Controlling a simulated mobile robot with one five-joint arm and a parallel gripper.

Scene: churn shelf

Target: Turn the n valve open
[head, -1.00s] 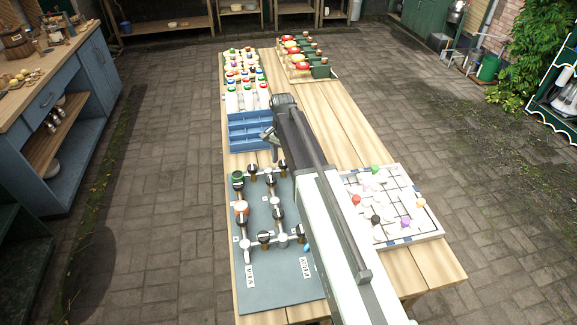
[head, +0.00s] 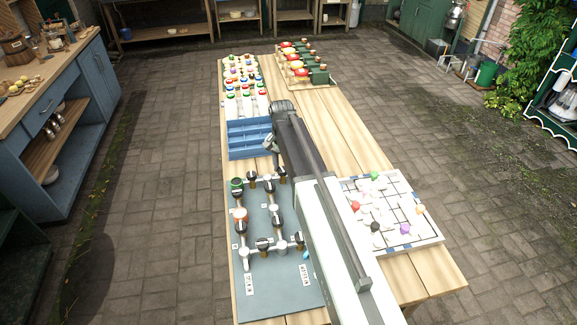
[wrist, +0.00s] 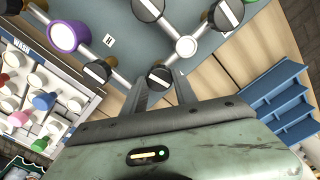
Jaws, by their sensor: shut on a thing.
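In the wrist view my gripper (wrist: 160,84) has its two fingers on either side of a black round valve knob (wrist: 159,75) with a white stripe, and it is shut on it. A small white letter tag (wrist: 108,40) lies on the grey-blue pipe board up and left of this knob; I cannot read for certain whether it says N. Another black striped knob (wrist: 97,72) sits left of my gripper.
More knobs, including a purple-ringed one (wrist: 66,37), stand close around my gripper. A blue stepped rack (head: 248,140) stands just behind the board. A white grid board with coloured knobs (head: 430,236) lies right of my arm.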

